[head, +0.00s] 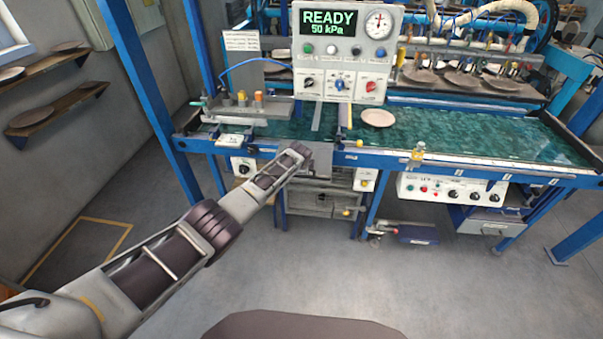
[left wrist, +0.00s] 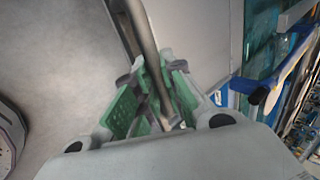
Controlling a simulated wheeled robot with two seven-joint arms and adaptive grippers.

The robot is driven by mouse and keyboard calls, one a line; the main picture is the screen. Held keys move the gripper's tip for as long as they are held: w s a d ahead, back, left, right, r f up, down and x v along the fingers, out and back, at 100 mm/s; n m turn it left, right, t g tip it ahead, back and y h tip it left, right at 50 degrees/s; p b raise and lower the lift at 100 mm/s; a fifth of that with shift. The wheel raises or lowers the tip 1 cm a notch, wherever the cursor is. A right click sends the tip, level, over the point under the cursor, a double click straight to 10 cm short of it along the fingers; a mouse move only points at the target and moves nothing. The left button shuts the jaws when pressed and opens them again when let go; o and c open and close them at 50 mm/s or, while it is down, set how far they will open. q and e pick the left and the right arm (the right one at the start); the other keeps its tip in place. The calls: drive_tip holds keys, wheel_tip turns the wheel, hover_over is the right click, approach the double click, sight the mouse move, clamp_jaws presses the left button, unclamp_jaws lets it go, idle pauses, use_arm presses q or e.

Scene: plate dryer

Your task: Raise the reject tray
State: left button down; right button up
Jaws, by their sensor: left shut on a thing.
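My left gripper (head: 302,150) is at the front edge of the dryer table, below the belt. In the left wrist view its green-padded fingers (left wrist: 155,80) are closed around a slim metal bar (left wrist: 143,32). A flat grey panel (left wrist: 200,40) lies right beside this bar and looks like the reject tray. In the head view a grey panel (head: 321,160) hangs at the table's front edge just beyond my gripper, partly hidden by it. Its exact tilt is hard to tell. My right gripper is not in view.
A pale plate (head: 378,118) lies on the green belt (head: 450,134). The control panel (head: 345,50) above reads READY, 50 kPa. A control box (head: 452,190) hangs below the table at right. Blue posts (head: 150,95) stand at left. The floor in front is clear.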

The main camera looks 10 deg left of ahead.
use_arm(q)
drive_tip(key=shift+w+r, duration=0.2)
drive_tip(key=shift+r, duration=0.15)
idle(0.4)
drive_tip(key=c, duration=1.5)
unclamp_jaws()
drive_tip(key=shift+f, duration=0.15)
drive_tip(key=shift+s+r, duration=0.15)
drive_tip(key=shift+r, duration=0.05)
drive_tip(key=shift+s+r, duration=0.1)
drive_tip(key=shift+w+v, duration=0.2)
drive_tip(key=shift+v, duration=5.4)
drive_tip(key=shift+r, duration=0.15)
